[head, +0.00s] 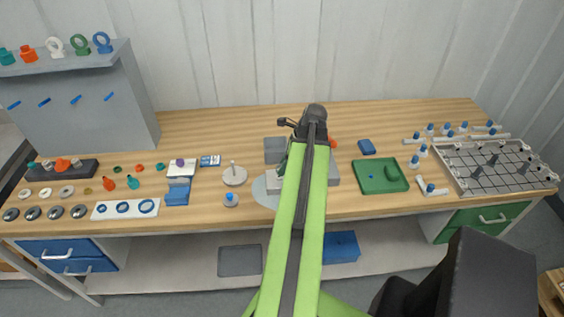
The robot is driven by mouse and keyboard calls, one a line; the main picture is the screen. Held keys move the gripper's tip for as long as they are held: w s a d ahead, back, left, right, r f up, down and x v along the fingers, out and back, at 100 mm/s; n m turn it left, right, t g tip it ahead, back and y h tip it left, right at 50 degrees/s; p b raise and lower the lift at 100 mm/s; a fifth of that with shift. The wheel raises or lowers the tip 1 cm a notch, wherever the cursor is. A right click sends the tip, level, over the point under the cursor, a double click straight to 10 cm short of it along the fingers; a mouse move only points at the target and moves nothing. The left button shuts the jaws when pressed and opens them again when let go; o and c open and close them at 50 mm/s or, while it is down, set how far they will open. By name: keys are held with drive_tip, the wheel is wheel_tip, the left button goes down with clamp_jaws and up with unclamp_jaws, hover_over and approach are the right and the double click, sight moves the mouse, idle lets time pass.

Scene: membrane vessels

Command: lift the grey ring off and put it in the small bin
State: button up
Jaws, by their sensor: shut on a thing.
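My arm runs up the middle of the picture, and its dark upper joint is above the bench. My gripper is hidden behind my arm, so neither its jaws nor anything in them shows. A light grey block (333,175) stands partly behind the arm, with a pale flat disc (263,191) at its left. I cannot make out a grey ring there; that spot is mostly covered. A small grey open bin (275,151) stands just left of the arm; I cannot tell whether it is the small bin meant. A small blue box (367,146) lies to the right.
A green tray (367,186) and a metal rack (475,180) with blue-capped bottles nearby are at the right. Rings, discs and small fittings lie at the left, before a grey shelf stand (95,95). A round pale base with a peg (234,177) stands left of the arm.

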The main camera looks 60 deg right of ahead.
drive_tip(key=s+a+r+p, duration=0.1)
drive_tip(key=s+r+p, duration=0.7)
drive_tip(key=s+r, duration=0.1)
drive_tip(key=shift+s+a, duration=0.3)
drive_tip(key=shift+s, duration=0.25)
